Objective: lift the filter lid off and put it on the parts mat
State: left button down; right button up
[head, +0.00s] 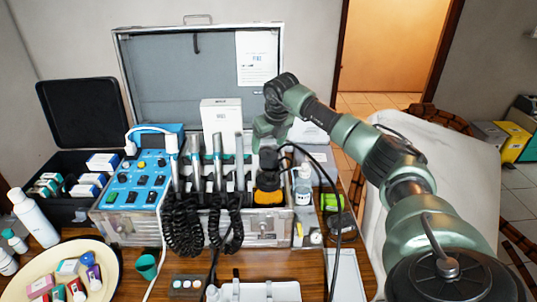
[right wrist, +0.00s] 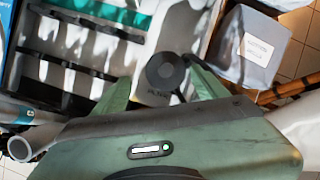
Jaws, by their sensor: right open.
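A black round lid-like piece (right wrist: 166,70) lies between my right fingers in the right wrist view, on a pale surface; I take it for the filter lid. In the head view a black piece (head: 268,159) sits above an orange-yellow body at the case's right end, below my right gripper (head: 262,138). The right gripper (right wrist: 160,92) is open, its green fingers on either side of the black piece; I cannot tell whether they touch it. A plain pale mat-like piece (head: 346,278) lies at the table's front right; I cannot tell if it is the parts mat. My left gripper is out of view.
The open metal case (head: 125,226) holds a blue control unit (head: 140,178) and upright handpieces with coiled black cords (head: 183,225). A white bottle (head: 303,188) stands close right of the black piece. A white tray (head: 285,291) and a cream bowl (head: 112,262) stand in front.

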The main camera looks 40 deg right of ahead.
aim_at(268, 151)
jog(key=shift+f, duration=0.4)
jog(key=shift+w+f+p, duration=0.15)
jog(key=shift+f+p, duration=0.4)
jog(key=shift+f, duration=0.15)
jog(key=x, duration=0.4)
jog(key=shift+d+r+p, duration=0.1)
jog(key=shift+d+p, duration=0.2)
jog(key=shift+p, duration=0.05)
jog(key=shift+w, duration=0.1)
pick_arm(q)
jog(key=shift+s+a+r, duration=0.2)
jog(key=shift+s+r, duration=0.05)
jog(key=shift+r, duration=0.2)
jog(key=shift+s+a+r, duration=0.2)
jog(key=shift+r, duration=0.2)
pick_arm(e)
jog(key=c, duration=1.2)
jog(key=shift+o, duration=0.2)
